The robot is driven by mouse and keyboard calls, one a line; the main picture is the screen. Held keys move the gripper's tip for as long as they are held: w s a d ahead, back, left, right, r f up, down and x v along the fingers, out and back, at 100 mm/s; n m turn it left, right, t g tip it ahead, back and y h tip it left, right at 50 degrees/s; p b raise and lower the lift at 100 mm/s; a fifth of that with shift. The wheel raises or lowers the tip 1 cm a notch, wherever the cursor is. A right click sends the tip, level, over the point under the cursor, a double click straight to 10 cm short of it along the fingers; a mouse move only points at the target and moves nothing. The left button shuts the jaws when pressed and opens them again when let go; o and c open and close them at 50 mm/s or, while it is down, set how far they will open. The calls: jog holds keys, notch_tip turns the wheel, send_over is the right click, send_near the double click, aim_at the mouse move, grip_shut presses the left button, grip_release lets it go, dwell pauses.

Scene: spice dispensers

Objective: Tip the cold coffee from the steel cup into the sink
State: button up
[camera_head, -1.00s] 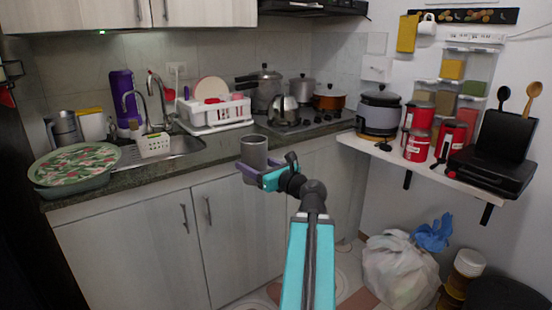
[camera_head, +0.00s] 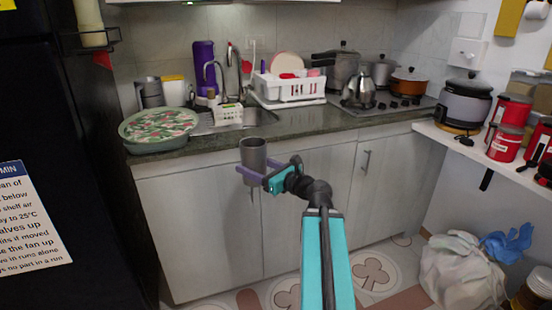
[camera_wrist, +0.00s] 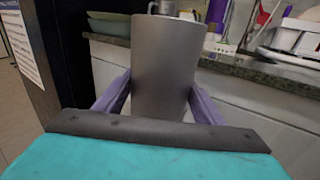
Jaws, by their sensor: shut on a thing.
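The steel cup (camera_head: 253,154) is a plain grey cylinder, held upright in front of the counter in the head view. My gripper (camera_head: 252,178) is shut around its lower part. In the wrist view the cup (camera_wrist: 166,65) fills the middle, with a purple finger of my gripper (camera_wrist: 160,102) on each side. What is inside the cup is hidden. The sink (camera_head: 256,116) is set in the counter behind the cup, partly covered by a white basket (camera_head: 228,114), with a curved tap (camera_head: 214,76) at its back.
A green patterned tray (camera_head: 158,129) sits on the counter left of the sink. A white dish rack (camera_head: 290,89) stands right of it, then a kettle (camera_head: 358,90) on the stove. A dark fridge (camera_head: 60,190) stands at left. Floor rubbish bags (camera_head: 458,275) lie at right.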

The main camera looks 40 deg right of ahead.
jog(key=a+f+n+g+y, duration=0.2)
jog(key=a+n+y, duration=0.1)
jog(key=a, duration=0.7)
jog(key=a+f+n+g+y, duration=0.2)
jog(key=a+f+y, duration=0.1)
jog(key=a, duration=0.8)
jog(key=w+a+f+n+g+y, duration=0.1)
jog(key=a+f+n+g+y, duration=0.2)
jog(key=a, duration=0.8)
jog(key=shift+n+y, duration=0.3)
jog(key=shift+y, duration=0.7)
jog(key=shift+w, duration=0.1)
